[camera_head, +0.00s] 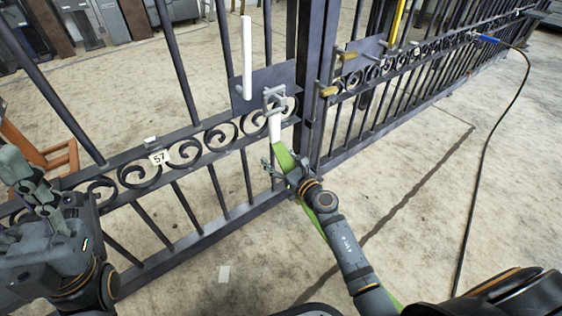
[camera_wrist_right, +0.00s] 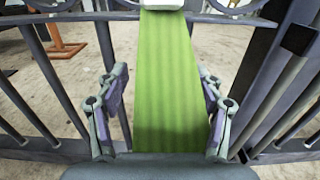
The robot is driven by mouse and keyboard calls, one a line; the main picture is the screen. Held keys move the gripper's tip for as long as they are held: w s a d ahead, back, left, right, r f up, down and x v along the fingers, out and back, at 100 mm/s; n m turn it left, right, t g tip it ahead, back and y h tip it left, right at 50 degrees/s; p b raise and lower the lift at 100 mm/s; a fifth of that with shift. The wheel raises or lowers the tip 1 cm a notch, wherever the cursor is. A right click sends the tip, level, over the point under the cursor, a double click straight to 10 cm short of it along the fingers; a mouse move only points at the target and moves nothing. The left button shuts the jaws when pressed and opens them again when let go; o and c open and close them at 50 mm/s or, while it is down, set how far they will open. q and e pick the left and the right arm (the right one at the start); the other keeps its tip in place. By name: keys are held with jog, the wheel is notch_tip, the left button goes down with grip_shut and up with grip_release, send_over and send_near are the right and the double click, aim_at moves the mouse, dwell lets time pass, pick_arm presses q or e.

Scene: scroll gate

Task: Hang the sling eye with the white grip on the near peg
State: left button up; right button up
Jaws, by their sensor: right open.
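The green sling (camera_head: 284,158) hangs at the gate, with its white grip (camera_head: 275,127) at its upper end, just below a grey peg fitting (camera_head: 275,98) on a dark plate. I cannot tell whether the eye is around a peg. My right gripper (camera_head: 284,170) is just below the white grip. In the right wrist view its fingers (camera_wrist_right: 162,85) are open on either side of the green strap (camera_wrist_right: 165,48), apart from it; the white grip (camera_wrist_right: 162,4) shows at the top edge. My left gripper (camera_head: 42,192) is at the far left, away from the sling; its jaw opening is unclear.
The scrolled iron gate (camera_head: 210,140) spans the view, with a thick post (camera_head: 312,70) right of the plate. A white upright bar (camera_head: 246,57) stands by the plate. Yellow-ended pegs (camera_head: 328,91) sit beyond the post. A black cable (camera_head: 490,130) hangs at the right.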

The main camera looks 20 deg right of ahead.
jog(key=b+v, duration=0.1)
jog(key=v, duration=0.9)
jog(key=shift+s+b, duration=0.35)
jog(key=shift+d, duration=0.15)
dwell(0.9)
